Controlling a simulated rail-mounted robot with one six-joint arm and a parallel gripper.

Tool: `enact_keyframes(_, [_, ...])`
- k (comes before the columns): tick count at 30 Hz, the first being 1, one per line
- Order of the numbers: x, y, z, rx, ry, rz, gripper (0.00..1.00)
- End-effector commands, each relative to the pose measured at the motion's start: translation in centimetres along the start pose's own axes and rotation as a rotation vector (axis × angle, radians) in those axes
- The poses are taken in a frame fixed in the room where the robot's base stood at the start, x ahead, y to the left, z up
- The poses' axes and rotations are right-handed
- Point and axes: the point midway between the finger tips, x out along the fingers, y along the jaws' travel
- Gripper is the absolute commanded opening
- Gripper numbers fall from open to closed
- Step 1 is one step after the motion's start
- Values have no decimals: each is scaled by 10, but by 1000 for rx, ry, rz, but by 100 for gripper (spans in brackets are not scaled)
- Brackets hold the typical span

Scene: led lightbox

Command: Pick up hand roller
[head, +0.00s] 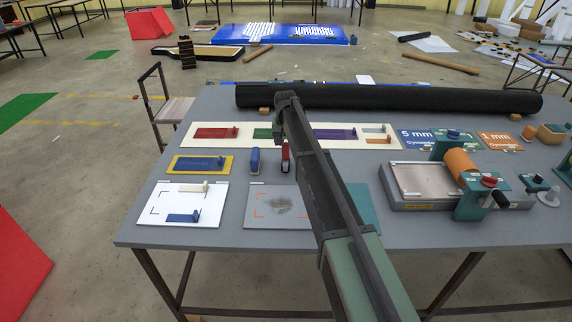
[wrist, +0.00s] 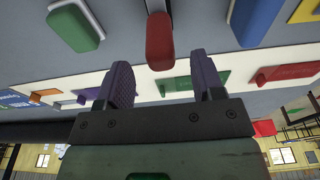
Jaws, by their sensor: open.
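In the wrist view my gripper (wrist: 163,82) is open, with its two purple fingers apart and nothing between them. A red rounded block (wrist: 160,40) lies just beyond the fingers, in line with the gap; it also shows in the head view (head: 285,157), beside my arm. A blue rounded block (head: 255,160) lies left of it and shows at the upper right in the wrist view (wrist: 256,20). A green-topped block (wrist: 76,26) is at the wrist view's upper left. I cannot tell for certain which is the hand roller.
A long black roll (head: 400,99) lies along the table's far side. A cream sample board (head: 300,142) lies before it. A roller press with an orange cylinder (head: 460,165) stands at right. Yellow (head: 174,164) and white (head: 160,208) boards lie at left. My arm hides part of the table.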

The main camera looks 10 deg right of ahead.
Motion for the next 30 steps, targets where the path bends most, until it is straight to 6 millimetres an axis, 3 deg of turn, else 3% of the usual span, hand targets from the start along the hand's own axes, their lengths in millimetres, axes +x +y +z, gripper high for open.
enact_keyframes(1, [20,-1,1,0,0,0,62])
enact_keyframes(5, [44,-1,2,0,0,0,62])
enact_keyframes(12, [41,-1,1,0,0,0,62])
enact_keyframes(24, [41,-1,1,0,0,0,2])
enact_keyframes(30, [41,-1,1,0,0,0,0])
